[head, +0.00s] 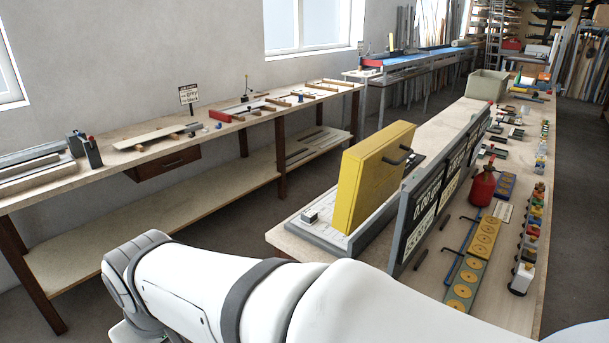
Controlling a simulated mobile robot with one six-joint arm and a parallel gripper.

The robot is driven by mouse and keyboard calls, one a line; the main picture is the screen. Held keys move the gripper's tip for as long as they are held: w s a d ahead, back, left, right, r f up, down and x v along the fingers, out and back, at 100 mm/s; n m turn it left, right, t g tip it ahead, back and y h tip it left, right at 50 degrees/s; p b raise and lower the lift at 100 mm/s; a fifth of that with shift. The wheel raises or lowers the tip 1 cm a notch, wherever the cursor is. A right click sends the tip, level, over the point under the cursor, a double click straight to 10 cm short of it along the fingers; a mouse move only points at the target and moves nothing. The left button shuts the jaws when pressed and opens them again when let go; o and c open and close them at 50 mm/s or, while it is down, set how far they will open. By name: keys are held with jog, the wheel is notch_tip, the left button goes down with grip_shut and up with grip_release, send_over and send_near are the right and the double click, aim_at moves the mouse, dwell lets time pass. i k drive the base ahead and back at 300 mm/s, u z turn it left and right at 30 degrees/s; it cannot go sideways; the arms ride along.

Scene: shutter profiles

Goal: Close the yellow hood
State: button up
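The yellow hood (367,178) is a thick flat panel on the near end of the right-hand workbench. It stands raised, close to upright, above a grey and white base (328,229). A dark handle (397,158) sits on its right face near the top. My white arm crosses the bottom of the view, in front of the bench. My gripper is out of view, so what it holds cannot be seen.
A dark panel with displays (437,189) stands just right of the hood. A long wooden bench (150,160) runs along the left wall. Floor (233,213) shows between the benches.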

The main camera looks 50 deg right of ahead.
aim_at(372, 169)
jog(key=u, duration=0.15)
jog(key=k, duration=0.4)
jog(key=z, duration=2.55)
jog(key=k, duration=0.85)
jog(key=u, duration=0.35)
jog(key=i, duration=1)
jog(key=u, duration=0.05)
